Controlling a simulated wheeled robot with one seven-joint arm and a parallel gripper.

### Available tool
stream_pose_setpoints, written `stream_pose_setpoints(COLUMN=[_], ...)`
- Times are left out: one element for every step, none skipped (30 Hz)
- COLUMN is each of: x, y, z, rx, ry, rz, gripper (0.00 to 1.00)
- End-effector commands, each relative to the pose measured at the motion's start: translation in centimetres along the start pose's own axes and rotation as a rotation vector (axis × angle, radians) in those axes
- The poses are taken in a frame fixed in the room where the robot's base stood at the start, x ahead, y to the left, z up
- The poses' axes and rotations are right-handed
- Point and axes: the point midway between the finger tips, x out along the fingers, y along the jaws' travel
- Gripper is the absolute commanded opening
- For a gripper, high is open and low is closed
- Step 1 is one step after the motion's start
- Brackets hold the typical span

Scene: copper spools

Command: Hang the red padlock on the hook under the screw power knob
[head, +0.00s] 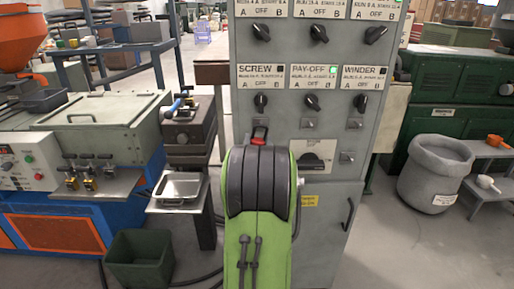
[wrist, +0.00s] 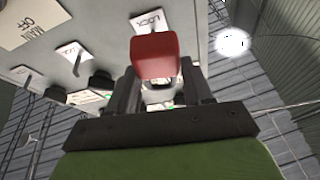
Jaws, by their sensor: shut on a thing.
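The red padlock (head: 259,136) is in front of the grey control panel, below the SCREW power knob (head: 261,102). My gripper is shut on the padlock; in the head view my arm hides its fingers. In the wrist view the red padlock body (wrist: 155,55) sits between the two fingers (wrist: 157,88). The small hook under the SCREW knob (head: 262,123) is just above the padlock in the head view. I cannot tell whether the shackle touches or is around the hook.
Similar hooks sit under the PAY-OFF knob (head: 312,124) and WINDER knob (head: 359,124). A large main switch (head: 313,160) is to the right of my gripper. A metal tray (head: 180,187) on a stand is to the left. A grey bin (head: 432,172) stands at right.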

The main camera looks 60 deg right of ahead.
Motion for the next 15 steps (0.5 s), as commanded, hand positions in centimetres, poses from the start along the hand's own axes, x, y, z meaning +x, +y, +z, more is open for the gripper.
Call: stream_pose_setpoints(x=[0.3, 0.5, 0.8, 1.0, 1.1, 1.4, 1.6, 1.8, 2.0, 2.2, 2.4, 2.7, 2.8, 3.0, 3.3], y=[0.0, 0.0, 0.0, 0.0, 0.0, 0.0, 0.0, 0.0, 0.0, 0.0, 0.0, 0.0, 0.0, 0.0, 0.0], z=[0.1, 0.2, 0.3, 0.4, 0.5, 0.6, 0.7, 0.8, 0.9, 1.0, 1.1, 1.2, 1.3, 1.4, 1.5], rx=[0.0, 0.001, 0.002, 0.002, 0.002, 0.001, 0.001, 0.001, 0.001, 0.001, 0.001, 0.001, 0.001, 0.002, 0.002], ry=[0.0, 0.0, 0.0, 0.0, 0.0, -0.001, -0.001, -0.001, -0.001, -0.001, 0.0, 0.0, -0.001, -0.001, 0.0], rz=[0.0, 0.0, 0.0, 0.0, 0.001, 0.0, 0.0, 0.0, 0.0, 0.0, 0.0, 0.0, 0.0, 0.0, 0.0], gripper=[0.17, 0.17, 0.17, 0.17, 0.17, 0.17, 0.17, 0.17, 0.17, 0.17, 0.17, 0.17, 0.17, 0.17, 0.17])
